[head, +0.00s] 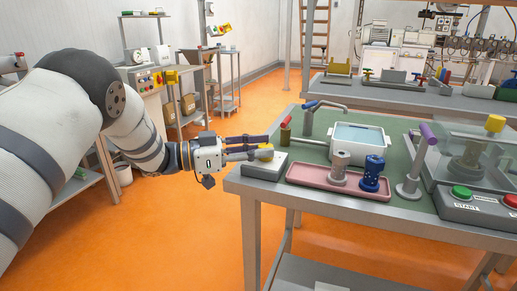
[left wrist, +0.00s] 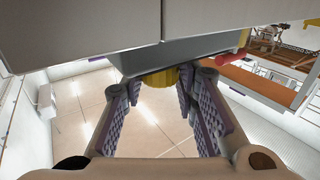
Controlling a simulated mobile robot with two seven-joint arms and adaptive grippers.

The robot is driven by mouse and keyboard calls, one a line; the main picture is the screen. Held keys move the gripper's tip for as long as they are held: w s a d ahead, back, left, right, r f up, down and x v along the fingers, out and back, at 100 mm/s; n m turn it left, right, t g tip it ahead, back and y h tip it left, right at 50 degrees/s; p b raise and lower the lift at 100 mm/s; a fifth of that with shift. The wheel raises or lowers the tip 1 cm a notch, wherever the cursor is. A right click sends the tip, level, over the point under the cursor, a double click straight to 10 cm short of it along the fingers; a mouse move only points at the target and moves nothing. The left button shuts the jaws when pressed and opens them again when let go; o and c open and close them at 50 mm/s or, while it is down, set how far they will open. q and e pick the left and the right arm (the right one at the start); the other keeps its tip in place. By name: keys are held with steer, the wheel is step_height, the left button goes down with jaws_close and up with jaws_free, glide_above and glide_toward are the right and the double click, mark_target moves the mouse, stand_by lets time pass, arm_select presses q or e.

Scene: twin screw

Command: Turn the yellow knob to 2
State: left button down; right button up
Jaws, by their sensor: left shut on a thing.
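The yellow knob (head: 265,152) sits on a light grey box (head: 262,169) at the left corner of the table. My left gripper (head: 260,148) reaches it from the left and is shut on it. In the left wrist view the yellow knob (left wrist: 157,82) shows between the two purple-padded fingers, partly hidden by them. No number or pointer on the knob can be read. My right gripper is not in view.
A pink tray (head: 300,177) holds a grey part (head: 340,165) and a blue part (head: 373,173). A white bin (head: 357,150) stands behind it. A panel with green and red buttons (head: 480,205) is at the right. Another yellow knob (head: 495,123) is above it.

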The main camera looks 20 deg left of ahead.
arm_select(q)
steer(key=c, duration=1.2)
jaws_free()
steer(key=shift+c, duration=0.2)
steer(key=v, duration=1.2)
